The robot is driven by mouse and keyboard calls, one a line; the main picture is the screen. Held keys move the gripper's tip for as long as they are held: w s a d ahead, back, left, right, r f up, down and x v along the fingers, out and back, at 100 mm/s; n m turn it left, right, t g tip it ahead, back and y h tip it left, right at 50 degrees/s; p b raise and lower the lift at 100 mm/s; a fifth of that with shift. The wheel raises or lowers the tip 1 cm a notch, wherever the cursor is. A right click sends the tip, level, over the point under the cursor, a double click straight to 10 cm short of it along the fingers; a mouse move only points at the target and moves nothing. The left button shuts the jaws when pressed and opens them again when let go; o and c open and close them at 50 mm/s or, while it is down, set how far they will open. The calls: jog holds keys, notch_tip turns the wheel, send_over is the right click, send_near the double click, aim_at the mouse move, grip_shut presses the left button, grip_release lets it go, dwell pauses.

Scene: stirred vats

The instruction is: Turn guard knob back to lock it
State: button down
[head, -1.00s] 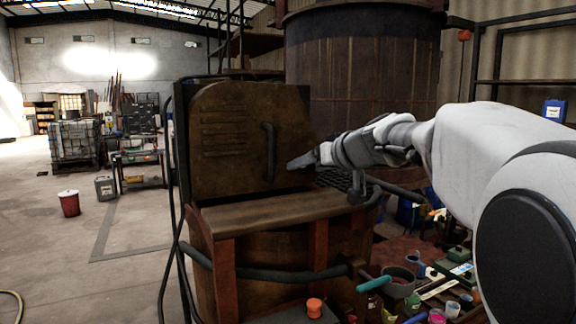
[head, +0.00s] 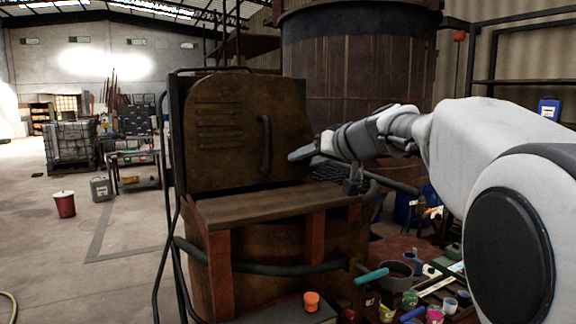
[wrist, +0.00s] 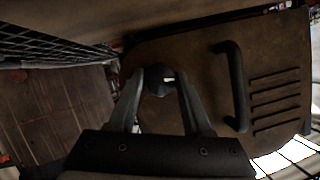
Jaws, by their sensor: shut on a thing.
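The guard is a brown rusty plate (head: 225,145) with louvre slots and a dark vertical handle (head: 265,145), standing upright at the vat's front. It also fills the upper right of the wrist view (wrist: 195,55). My gripper (head: 296,156) reaches in from the right at the guard's right edge. In the wrist view, my gripper (wrist: 162,80) has its two fingers closed around a small dark knob (wrist: 158,87) beside the guard's edge. The knob is mostly hidden between the fingers, so its angle cannot be told. In the head view it cannot be made out.
A wooden ledge (head: 270,205) runs below the guard, with a dark pipe (head: 275,273) lower down. A large vat (head: 360,90) stands behind. Pots and tools crowd the lower right, near an orange knob (head: 311,300). Open floor (head: 100,270) lies left.

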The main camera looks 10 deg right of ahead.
jog(key=m+y+b, duration=0.1)
jog(key=b, duration=0.1)
jog(key=m+y+b, duration=0.1)
jog(key=m, duration=0.1)
jog(key=shift+d+f+b, duration=0.15)
jog(key=shift+f+b, duration=0.1)
jog(key=shift+b, duration=0.1)
jog(key=m+y+b, duration=0.1)
jog(key=m+b, duration=0.1)
jog(key=shift+m+y, duration=0.4)
jog(key=m+t+y+b, duration=0.1)
jog(key=m+b, duration=0.2)
jog(key=shift+f+m, duration=0.1)
jog(key=shift+m, duration=0.2)
jog(key=shift+m+t+y+b, duration=0.5)
jog(key=shift+m+b, duration=0.45)
jog(key=shift+m, duration=0.55)
jog(key=shift+c, duration=1.7)
grip_release()
